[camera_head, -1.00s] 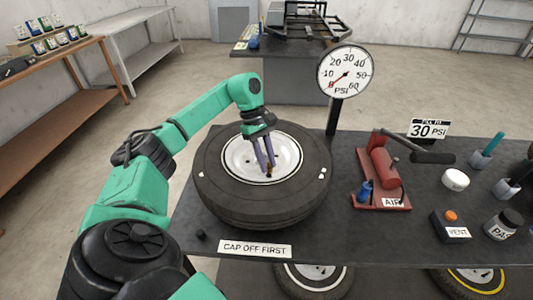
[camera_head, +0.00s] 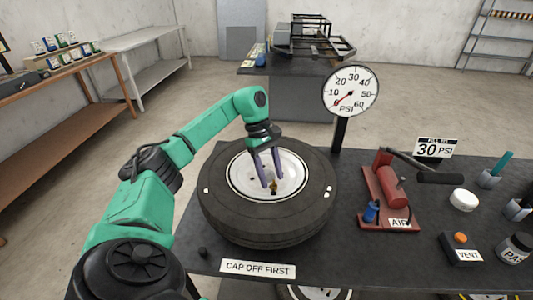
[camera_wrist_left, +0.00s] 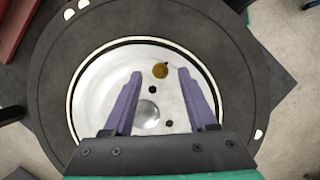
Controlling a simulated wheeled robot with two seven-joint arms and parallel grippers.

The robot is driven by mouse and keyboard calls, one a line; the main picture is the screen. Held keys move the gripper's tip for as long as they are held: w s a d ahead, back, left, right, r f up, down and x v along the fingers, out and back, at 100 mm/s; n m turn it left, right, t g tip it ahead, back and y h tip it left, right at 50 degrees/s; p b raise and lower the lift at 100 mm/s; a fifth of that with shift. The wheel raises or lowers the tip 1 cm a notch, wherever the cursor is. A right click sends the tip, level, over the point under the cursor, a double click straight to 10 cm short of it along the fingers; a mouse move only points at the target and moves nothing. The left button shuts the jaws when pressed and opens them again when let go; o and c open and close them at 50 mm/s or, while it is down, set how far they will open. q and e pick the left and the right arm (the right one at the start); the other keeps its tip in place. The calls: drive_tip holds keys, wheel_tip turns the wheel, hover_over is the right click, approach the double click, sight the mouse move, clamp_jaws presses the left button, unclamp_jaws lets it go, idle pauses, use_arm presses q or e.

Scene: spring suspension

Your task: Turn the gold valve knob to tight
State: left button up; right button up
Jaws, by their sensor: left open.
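The small gold valve knob (camera_head: 274,188) stands on the white wheel rim (camera_head: 240,180), near the front of its middle. In the left wrist view the gold knob (camera_wrist_left: 160,71) shows midway between the two fingertips. My left gripper (camera_head: 273,183) reaches down over the rim with its purple fingers apart. In the left wrist view my left gripper (camera_wrist_left: 160,74) is open, with a gap on each side of the knob. I cannot tell how far the tips reach down past the knob. My right gripper is not in view.
The black tire (camera_head: 225,215) lies flat on the dark table. A pressure gauge (camera_head: 350,92) stands behind it, its needle near the low end. A red air pump (camera_head: 390,192), a white cap (camera_head: 463,200) and a vent box (camera_head: 461,246) are to the right.

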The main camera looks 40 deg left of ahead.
use_arm(q)
drive_tip(key=s+p+v, duration=0.1)
drive_tip(key=p+v, duration=0.3)
drive_tip(key=v, duration=0.9)
drive_tip(key=shift+w+r, duration=0.25)
drive_tip(key=shift+w, duration=0.1)
drive_tip(key=shift+w, duration=0.1)
